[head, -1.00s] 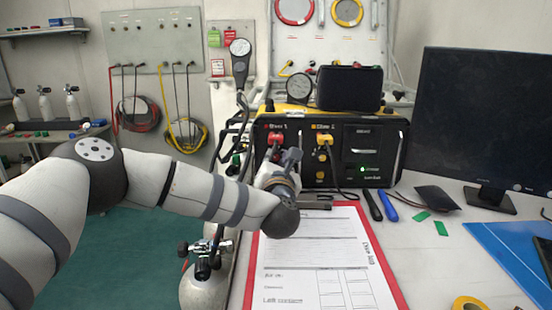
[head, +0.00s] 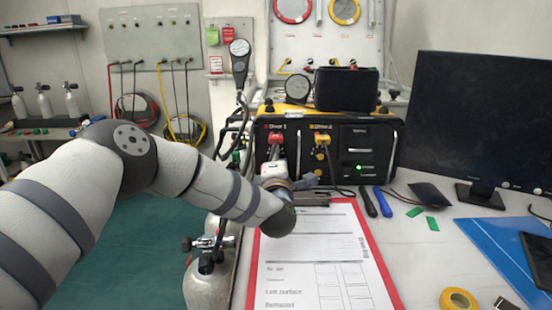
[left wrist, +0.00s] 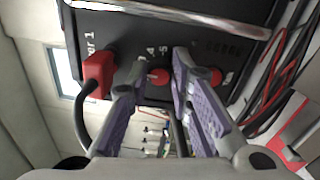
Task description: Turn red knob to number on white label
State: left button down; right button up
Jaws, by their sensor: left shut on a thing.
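The black panel box (head: 335,150) stands on the bench, with a red "Diver 1" side and a yellow "Diver 2" side. In the left wrist view a red knob (left wrist: 160,77) sits on its face, with numbers such as 4 and 5 beside it. My left gripper (left wrist: 157,70) has one finger on each side of this knob and is shut on it. In the head view my wrist hides the knob and fingertips. A red plug (left wrist: 97,72) is left of the knob, and another red round part (left wrist: 215,77) is to the right. I cannot make out a number on a white label.
A red clipboard (head: 385,275) with a form lies before the panel box. Pens (head: 382,200), a yellow tape roll (head: 458,300) and a monitor (head: 475,120) are to the right. A gas cylinder (head: 205,285) stands below my left forearm.

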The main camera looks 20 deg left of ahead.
pick_arm(q)
jog(key=m, duration=0.5)
jog(key=shift+r+m+p, duration=0.1)
jog(key=shift+m+p, duration=0.25)
jog(key=shift+m, duration=0.05)
jog(key=shift+a+m+h, duration=0.1)
jog(key=shift+m+h, duration=0.2)
jog(key=shift+m, duration=2)
pick_arm(e)
jog(key=shift+w+r+t, duration=0.3)
jog(key=shift+w+r, duration=0.45)
jog(key=shift+w, duration=0.1)
pick_arm(q)
jog(key=c, duration=1.4)
grip_release()
jog(key=shift+c, duration=0.2)
jog(key=v, duration=1.2)
